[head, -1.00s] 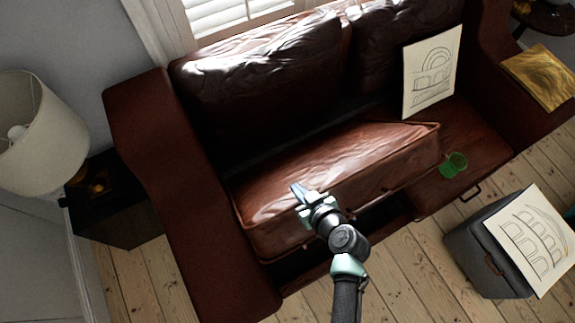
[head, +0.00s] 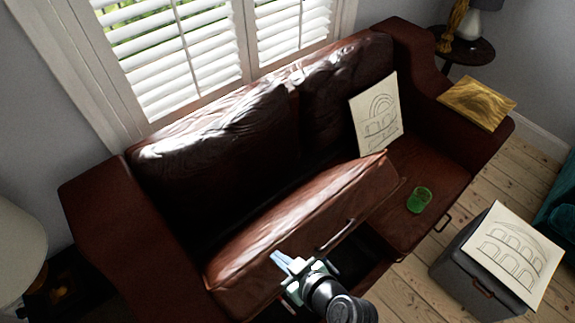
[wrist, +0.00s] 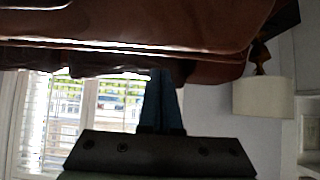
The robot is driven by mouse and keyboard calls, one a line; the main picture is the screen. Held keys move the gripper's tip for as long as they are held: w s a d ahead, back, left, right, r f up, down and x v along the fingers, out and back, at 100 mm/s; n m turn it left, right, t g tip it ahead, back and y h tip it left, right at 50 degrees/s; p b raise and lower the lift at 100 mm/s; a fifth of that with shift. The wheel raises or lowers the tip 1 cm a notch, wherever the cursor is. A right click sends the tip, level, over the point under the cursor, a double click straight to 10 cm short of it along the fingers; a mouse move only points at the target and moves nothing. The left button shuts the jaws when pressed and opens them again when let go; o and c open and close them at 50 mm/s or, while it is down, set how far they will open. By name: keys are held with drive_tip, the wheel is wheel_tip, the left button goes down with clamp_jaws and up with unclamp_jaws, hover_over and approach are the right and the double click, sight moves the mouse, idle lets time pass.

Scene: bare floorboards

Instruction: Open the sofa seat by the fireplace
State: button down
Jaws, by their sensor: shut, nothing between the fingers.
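The brown leather sofa (head: 92,200) stands under the window. Its left seat (head: 300,222) is tilted up at the front, with a dark hollow showing below its front edge. A handle (head: 337,235) is on the front face of the raised seat. The right seat (head: 440,178) lies flat and has its own handle (head: 442,222). My gripper (head: 280,260) is shut and empty, at the front of the raised seat, left of its handle. In the wrist view my shut fingers (wrist: 162,100) reach up to the brown seat (wrist: 150,35); whether they touch it I cannot tell.
A green glass (head: 419,200) and a drawing (head: 376,115) are on the right seat. A grey box (head: 470,265) with another drawing (head: 513,255) stands on the floorboards at right. A lamp (head: 18,250) is at left.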

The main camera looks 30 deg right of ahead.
drive_tip(key=v, duration=0.3)
drive_tip(key=shift+f, duration=0.15)
